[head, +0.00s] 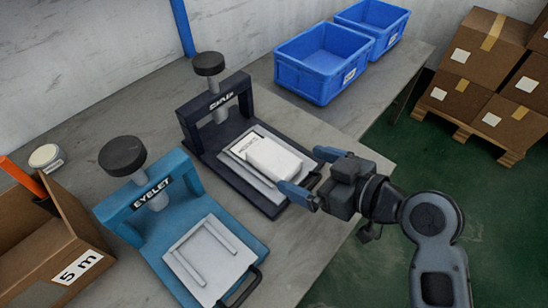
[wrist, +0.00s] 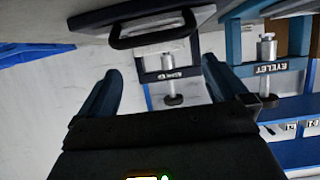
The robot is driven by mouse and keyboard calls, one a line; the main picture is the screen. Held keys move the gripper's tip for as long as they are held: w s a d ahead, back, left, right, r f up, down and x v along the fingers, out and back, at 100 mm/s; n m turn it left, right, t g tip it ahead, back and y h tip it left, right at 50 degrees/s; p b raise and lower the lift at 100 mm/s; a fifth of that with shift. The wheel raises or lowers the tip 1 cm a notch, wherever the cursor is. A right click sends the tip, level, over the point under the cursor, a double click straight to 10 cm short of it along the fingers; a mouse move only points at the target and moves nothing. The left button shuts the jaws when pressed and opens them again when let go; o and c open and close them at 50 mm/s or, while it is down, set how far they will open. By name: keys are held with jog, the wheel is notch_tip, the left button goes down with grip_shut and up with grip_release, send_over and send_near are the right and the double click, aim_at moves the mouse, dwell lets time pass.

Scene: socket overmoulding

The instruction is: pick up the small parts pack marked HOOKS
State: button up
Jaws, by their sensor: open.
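A white pack (head: 272,158) lies on the pale plate of the dark press (head: 215,142). Small dark print shows at its left end, too small for me to read as HOOKS. My gripper (head: 310,174) is open, with its two blue fingers apart beside the right end of the pack, near the press's front handle. The fingers look empty and I see no clear contact with the pack. In the wrist view my gripper (wrist: 161,66) is open below the press's dark handle (wrist: 155,35), and I cannot make out the pack there.
A blue press (head: 165,220) marked EYELET stands to the left with a bare plate. A cardboard box (head: 40,255) marked 5 m sits at the left edge. Two blue crates (head: 322,65) stand at the back. Boxes (head: 480,95) are stacked on a pallet beyond the table edge.

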aim_at(275, 158)
jog(key=shift+w+a, duration=0.4)
jog(key=shift+a, duration=0.1)
jog(key=x, duration=0.7)
jog(key=shift+r+p, duration=0.1)
jog(key=shift+p, duration=0.25)
jog(key=shift+r, duration=0.1)
jog(key=c, duration=1.1)
